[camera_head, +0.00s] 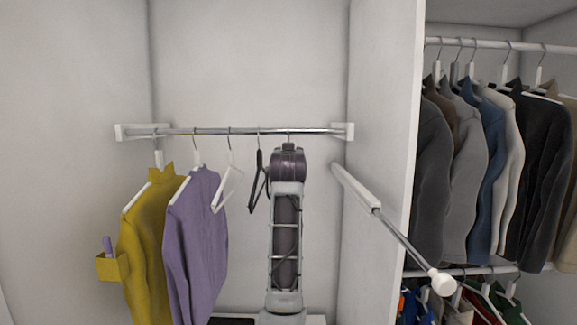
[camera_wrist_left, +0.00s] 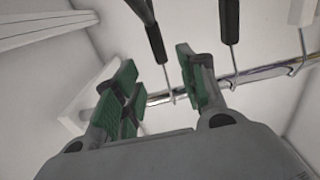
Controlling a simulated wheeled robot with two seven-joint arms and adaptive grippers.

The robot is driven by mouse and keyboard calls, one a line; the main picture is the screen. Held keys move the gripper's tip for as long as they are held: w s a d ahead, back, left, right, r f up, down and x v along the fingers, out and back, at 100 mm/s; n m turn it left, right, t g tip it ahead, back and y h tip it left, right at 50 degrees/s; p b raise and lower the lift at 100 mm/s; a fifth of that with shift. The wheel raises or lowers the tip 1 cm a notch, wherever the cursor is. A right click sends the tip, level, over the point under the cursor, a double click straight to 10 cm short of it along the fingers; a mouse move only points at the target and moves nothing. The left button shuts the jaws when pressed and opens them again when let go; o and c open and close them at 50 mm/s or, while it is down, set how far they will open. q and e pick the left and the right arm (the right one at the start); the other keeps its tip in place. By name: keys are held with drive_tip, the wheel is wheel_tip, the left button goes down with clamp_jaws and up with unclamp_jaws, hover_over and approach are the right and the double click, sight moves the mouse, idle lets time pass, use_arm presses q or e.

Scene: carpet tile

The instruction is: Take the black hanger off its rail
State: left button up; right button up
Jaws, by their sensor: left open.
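A black hanger (camera_head: 252,194) hangs empty on the rail (camera_head: 215,131), left of my left gripper (camera_head: 288,149). A hook shows on the rail just above the gripper; the hanger under it is hidden behind my arm. In the left wrist view, my left gripper (camera_wrist_left: 155,88) is open. The hook of a dark hanger (camera_wrist_left: 153,36) runs between its fingers, apparently not gripped. A second dark hanger (camera_wrist_left: 230,22) is to the right, outside the fingers. I cannot tell their exact shades apart. My right gripper is not in view.
A white hanger (camera_head: 226,188), a purple garment (camera_head: 195,235) and a mustard garment (camera_head: 150,235) hang further left. The rail's right bracket (camera_head: 344,131) and the closet wall (camera_head: 385,190) are close right. A pull-out rod (camera_head: 405,245) sticks out from that wall.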

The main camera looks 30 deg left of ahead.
use_arm(q)
drive_tip(key=shift+p+x, duration=0.3)
drive_tip(key=shift+x, duration=1)
drive_tip(key=shift+p+x, duration=0.85)
drive_tip(key=shift+x, duration=0.55)
drive_tip(key=shift+f+p+x, duration=0.15)
drive_tip(key=shift+p+x, duration=0.05)
drive_tip(key=shift+x, duration=0.4)
drive_tip(key=shift+f+p+x, duration=0.15)
drive_tip(key=shift+p+x, duration=0.05)
drive_tip(key=shift+x, duration=0.4)
drive_tip(key=shift+a, duration=0.1)
drive_tip(key=shift+s, duration=0.1)
clamp_jaws()
